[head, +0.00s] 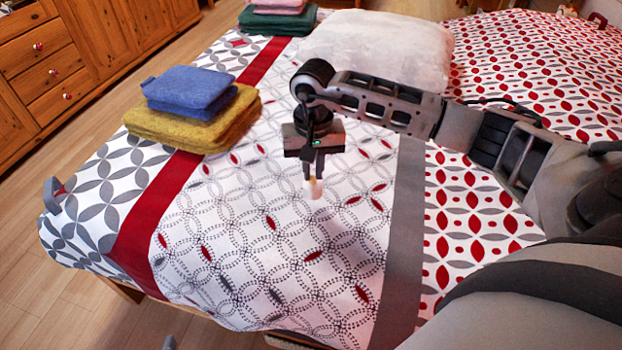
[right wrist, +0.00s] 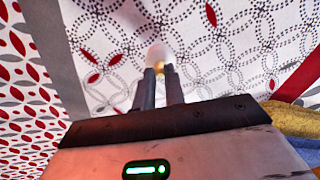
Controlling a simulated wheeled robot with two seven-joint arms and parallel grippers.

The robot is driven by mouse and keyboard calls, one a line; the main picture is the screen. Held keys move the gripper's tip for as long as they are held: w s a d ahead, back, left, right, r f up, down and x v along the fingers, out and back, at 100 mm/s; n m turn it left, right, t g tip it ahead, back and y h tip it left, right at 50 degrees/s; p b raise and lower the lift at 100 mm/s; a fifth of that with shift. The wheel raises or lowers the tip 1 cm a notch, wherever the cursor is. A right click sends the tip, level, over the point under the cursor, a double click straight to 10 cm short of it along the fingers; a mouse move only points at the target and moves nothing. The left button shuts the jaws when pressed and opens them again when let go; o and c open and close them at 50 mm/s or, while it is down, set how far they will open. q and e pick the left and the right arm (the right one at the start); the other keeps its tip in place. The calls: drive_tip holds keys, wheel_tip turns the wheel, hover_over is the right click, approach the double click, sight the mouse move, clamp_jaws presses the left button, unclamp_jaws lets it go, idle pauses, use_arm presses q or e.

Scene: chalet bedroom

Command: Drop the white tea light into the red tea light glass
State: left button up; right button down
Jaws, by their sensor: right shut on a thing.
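My right gripper (head: 311,178) points down above the bed's patterned runner, its fingers close together on the white tea light (head: 315,189). The tea light is a small pale thing at the fingertips with a faint warm glow. In the right wrist view the tea light (right wrist: 157,54) shows just beyond the two fingers, over the white cloth. The cloth below appears to be some way beneath it, but I cannot tell the height. I cannot make out the red tea light glass for sure in either view.
A blue folded towel (head: 188,90) lies on mustard towels (head: 195,125) at the left of the bed. A small grey and red thing (head: 53,193), unclear, is at the bed's left edge. A white fluffy cushion (head: 380,48) lies behind. The runner's front (head: 270,270) is clear.

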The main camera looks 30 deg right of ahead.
sight(313, 188)
drive_tip(key=shift+w+d+f, duration=0.2)
drive_tip(key=shift+w+f, duration=0.45)
drive_tip(key=shift+f, duration=1.65)
